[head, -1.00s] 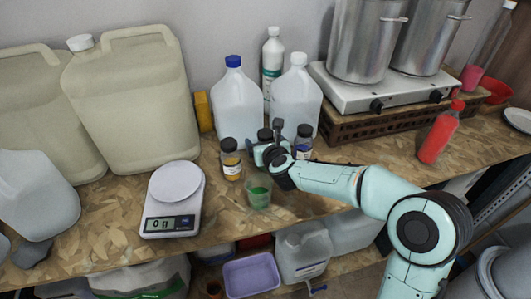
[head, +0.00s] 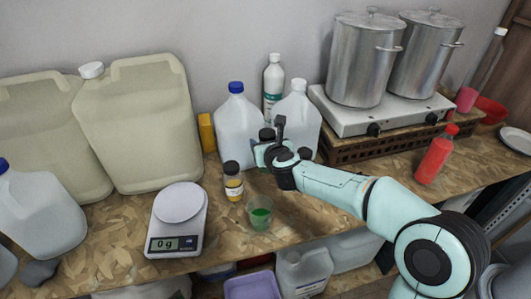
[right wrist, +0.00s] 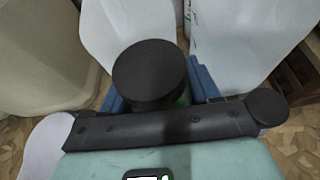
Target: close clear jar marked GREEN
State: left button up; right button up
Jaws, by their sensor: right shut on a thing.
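A small jar with a black lid (head: 267,134) is in my right gripper (head: 268,152), in front of the white jugs. In the right wrist view the round black lid (right wrist: 150,75) shows between the blue fingers of the right gripper (right wrist: 160,98), with a bit of green below it. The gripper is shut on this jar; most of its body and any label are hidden. An open clear cup with green liquid (head: 260,215) stands on the bench below the gripper. I cannot read a GREEN mark anywhere. My left gripper is not in view.
A scale (head: 178,222) is at front left. Two white jugs (head: 238,122) stand behind. A red bottle (head: 436,157) is at right.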

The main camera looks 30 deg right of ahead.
jog(key=r+p, duration=0.1)
jog(key=r, duration=0.2)
jog(key=r+p, duration=0.1)
jog(key=r, duration=0.2)
jog(key=r+p, duration=0.1)
jog(key=r, duration=0.2)
jog(key=shift+w+r+p, duration=0.1)
jog(key=shift+w+p, duration=0.15)
jog(key=shift+p, duration=0.15)
jog(key=shift+r, duration=0.35)
jog(key=shift+w+r, duration=0.2)
jog(key=shift+r, duration=0.15)
jog(key=shift+s+r, duration=0.4)
jog(key=shift+s, duration=0.15)
jog(key=shift+w+f, duration=0.1)
jog(key=shift+w, duration=0.2)
jog(key=shift+o, duration=1.2)
jog(key=shift+s, duration=0.1)
jog(key=c, duration=0.6)
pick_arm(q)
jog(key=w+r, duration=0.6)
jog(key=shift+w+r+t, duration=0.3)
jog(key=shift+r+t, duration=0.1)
